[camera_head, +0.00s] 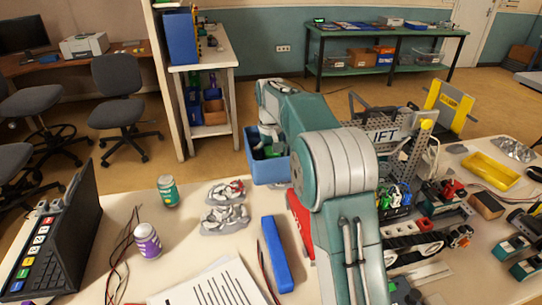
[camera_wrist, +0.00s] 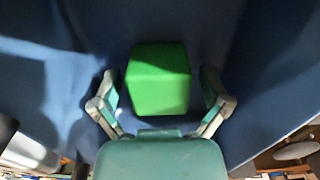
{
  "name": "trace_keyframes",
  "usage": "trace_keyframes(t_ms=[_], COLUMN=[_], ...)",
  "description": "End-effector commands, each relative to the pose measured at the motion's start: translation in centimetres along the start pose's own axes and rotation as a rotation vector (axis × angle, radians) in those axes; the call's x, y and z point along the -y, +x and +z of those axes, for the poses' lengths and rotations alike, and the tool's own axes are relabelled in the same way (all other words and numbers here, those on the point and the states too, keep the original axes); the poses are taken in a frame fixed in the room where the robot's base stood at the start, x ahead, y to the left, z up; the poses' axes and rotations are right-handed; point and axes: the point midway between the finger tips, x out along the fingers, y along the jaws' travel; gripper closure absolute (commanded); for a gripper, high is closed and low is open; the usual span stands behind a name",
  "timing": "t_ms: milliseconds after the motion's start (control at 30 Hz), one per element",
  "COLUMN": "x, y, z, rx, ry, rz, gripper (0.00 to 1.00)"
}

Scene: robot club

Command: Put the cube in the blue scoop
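The blue scoop (camera_head: 270,172) is an open blue container at the far edge of the table, partly hidden by my arm. Its blue walls fill most of the wrist view (camera_wrist: 60,60). The green cube (camera_wrist: 158,80) is inside the scoop, between the two fingers of my gripper (camera_wrist: 160,88). A narrow gap shows between the cube and each finger, so my gripper looks open around it. In the head view a bit of green shows inside the scoop, and my gripper (camera_head: 266,140) reaches down into it. I cannot tell whether the cube touches the scoop's bottom.
Robot parts and a yellow tray (camera_head: 490,171) crowd the right. Bare tabletop shows between the jars and grey parts.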

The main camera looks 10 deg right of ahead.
Motion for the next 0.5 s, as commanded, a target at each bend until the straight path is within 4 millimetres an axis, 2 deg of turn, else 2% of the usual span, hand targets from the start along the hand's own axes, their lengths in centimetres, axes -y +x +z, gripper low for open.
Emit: trace_keyframes(t_ms=[267, 367, 500], x=[0.0, 0.0, 0.0], y=[-0.3, -1.4, -4.1], z=[0.0, -0.1, -0.1], rx=[-0.001, -0.004, -0.006], ry=[0.0, 0.0, 0.0], rz=[0.0, 0.0, 0.0], gripper=[0.03, 0.03, 0.03])
